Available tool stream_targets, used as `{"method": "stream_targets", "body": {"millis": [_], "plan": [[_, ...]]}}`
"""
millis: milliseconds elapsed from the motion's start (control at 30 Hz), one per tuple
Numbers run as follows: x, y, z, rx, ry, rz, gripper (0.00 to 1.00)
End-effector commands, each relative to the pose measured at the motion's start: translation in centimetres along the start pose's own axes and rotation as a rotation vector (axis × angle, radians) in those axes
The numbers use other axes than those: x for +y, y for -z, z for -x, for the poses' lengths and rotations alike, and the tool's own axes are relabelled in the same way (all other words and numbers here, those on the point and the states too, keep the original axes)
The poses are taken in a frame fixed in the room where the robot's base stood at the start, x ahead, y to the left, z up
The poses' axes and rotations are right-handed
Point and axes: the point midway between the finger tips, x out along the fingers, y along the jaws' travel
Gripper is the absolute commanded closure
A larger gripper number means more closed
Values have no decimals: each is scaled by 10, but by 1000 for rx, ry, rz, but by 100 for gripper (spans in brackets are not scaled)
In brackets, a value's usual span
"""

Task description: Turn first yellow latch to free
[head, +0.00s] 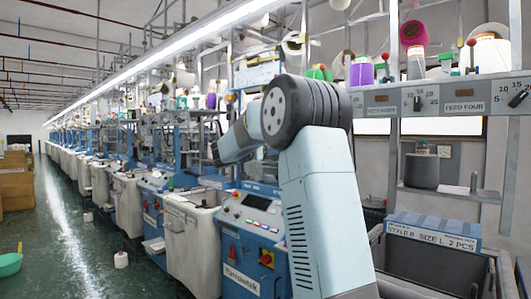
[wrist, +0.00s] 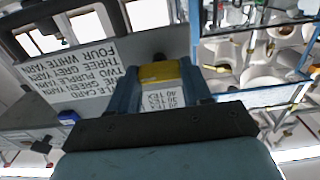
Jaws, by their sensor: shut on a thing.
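In the wrist view a yellow piece (wrist: 158,72), which looks like the latch, sits between the two blue-grey fingers of my gripper (wrist: 160,82). The fingers are shut on it from both sides. A white label with upside-down lines reading 20, 30 and 40 TEX (wrist: 163,98) shows between the fingers, just below the yellow piece. Whether the latch is turned cannot be told. In the head view my arm bends away to the left toward the knitting machines; the latch is not visible there and the fingertips are not clear.
An upside-down yarn list card (wrist: 75,55) stands left of the gripper. In the head view a blue machine (head: 250,230) with a control panel stands beside a white bin (head: 190,235). A feed panel (head: 430,103) with dials and yarn cones is at right.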

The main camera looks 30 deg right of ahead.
Motion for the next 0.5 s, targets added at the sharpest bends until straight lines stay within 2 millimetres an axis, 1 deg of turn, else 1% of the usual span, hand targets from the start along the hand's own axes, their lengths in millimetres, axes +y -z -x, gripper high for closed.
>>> {"method": "stream_targets", "body": {"millis": [33, 67, 100, 133, 200, 367, 500], "plan": [[2, 0, -1, -1, -5, 1, 76], [2, 0, -1, -1, -6, 1, 79], [-6, -1, 18, -1, -1, 1, 82], [-2, -1, 11, -2, -4, 0, 81], [0, 0, 4, -1, -5, 3, 82], [2, 0, -1, 0, -6, 29, 82], [3, 0, -3, 0, -7, 87, 82]]}}
